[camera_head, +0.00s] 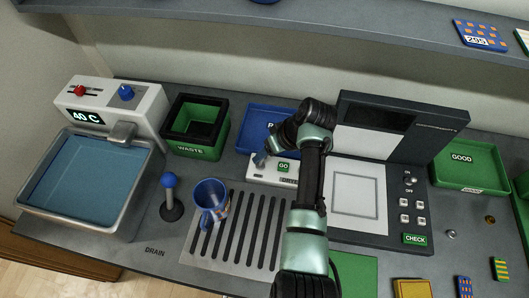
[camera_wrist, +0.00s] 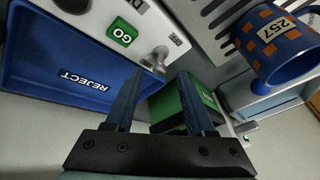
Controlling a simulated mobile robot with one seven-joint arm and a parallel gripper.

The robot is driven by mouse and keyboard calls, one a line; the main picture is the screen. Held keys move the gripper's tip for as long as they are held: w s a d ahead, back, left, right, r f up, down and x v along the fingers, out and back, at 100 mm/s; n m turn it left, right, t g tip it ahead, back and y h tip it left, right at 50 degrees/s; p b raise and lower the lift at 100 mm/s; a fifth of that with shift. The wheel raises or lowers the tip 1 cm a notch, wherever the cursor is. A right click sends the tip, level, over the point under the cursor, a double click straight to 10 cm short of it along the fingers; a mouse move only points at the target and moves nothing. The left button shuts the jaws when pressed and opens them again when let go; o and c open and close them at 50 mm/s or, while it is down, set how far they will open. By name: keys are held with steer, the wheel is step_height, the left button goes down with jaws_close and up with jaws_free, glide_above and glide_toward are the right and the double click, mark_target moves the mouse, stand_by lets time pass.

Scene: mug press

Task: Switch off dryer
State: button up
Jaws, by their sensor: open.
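The dryer (camera_head: 256,176) is a low white box behind the slotted drain plate, partly hidden by my arm in the head view. In the wrist view the dryer (camera_wrist: 135,18) shows a green GO button (camera_wrist: 122,33) and a small silver toggle (camera_wrist: 160,55) near its label. My gripper (camera_wrist: 158,78) is open and empty. Its fingertips point toward the dryer's edge, with the toggle just beyond and between them in the picture; I cannot tell whether they touch.
A blue and orange mug (camera_head: 211,196) stands on the left of the drain plate (camera_head: 236,245); it also shows in the wrist view (camera_wrist: 285,62). The blue reject tray (camera_wrist: 40,75) lies behind the dryer. A green waste bin (camera_head: 190,152), water basin (camera_head: 75,190) and blue-knobbed lever (camera_head: 169,182) stand left.

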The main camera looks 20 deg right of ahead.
steer(key=shift+x, duration=1.05)
jaws_close()
